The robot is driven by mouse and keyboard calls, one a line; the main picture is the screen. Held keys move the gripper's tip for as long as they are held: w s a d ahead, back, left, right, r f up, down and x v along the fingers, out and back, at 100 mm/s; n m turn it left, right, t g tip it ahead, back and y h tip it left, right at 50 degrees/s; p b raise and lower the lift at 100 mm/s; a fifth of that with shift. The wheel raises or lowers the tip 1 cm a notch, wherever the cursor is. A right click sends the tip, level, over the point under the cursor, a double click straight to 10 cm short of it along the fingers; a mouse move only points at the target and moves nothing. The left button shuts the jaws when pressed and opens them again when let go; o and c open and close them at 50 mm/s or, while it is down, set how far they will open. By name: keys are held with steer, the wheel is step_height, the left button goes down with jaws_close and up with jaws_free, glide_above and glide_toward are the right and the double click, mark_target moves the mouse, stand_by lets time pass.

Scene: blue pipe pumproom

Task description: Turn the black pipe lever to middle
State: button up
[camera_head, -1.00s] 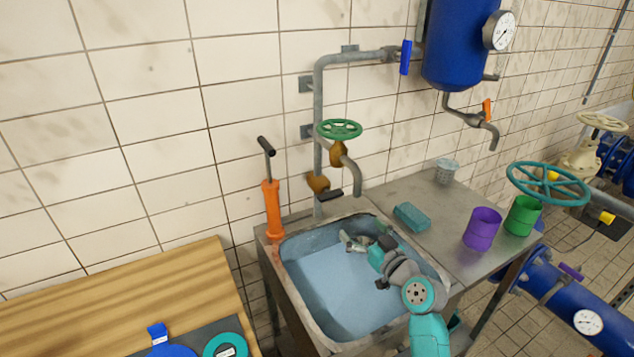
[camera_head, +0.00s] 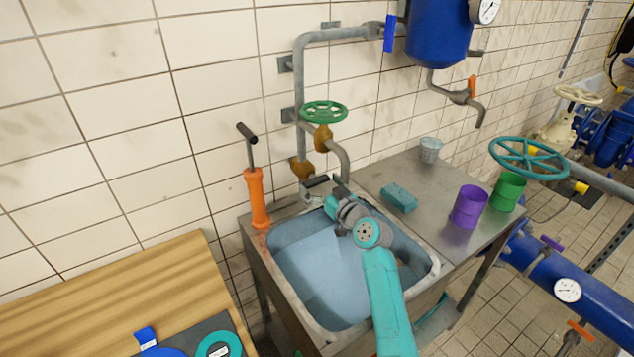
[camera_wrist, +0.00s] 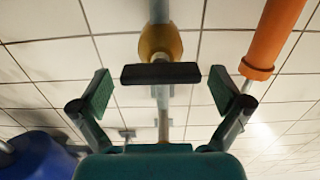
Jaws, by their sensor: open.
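The black pipe lever (camera_head: 317,181) juts from the brass valve body (camera_head: 302,168) low on the grey wall pipe, above the sink's back edge. In the wrist view the lever (camera_wrist: 160,73) lies crosswise in front of the rounded brass body (camera_wrist: 160,42). My gripper (camera_wrist: 163,90) is open, with one green-padded finger to each side of the lever and a gap at both ends. No contact shows. In the head view my gripper (camera_head: 313,197) is just below and in front of the lever; its fingers are small and partly hidden there.
The orange pump (camera_head: 257,197) stands left of the lever. A green handwheel (camera_head: 323,111) and a curved spout hang above. The sink basin (camera_head: 325,275) lies below my arm. A teal sponge (camera_head: 399,197), purple cup (camera_head: 467,207) and green cup (camera_head: 507,191) stand on the counter at right.

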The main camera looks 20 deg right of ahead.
steer(key=shift+w+a, duration=0.25)
steer(key=shift+w, duration=0.35)
steer(key=c, duration=1)
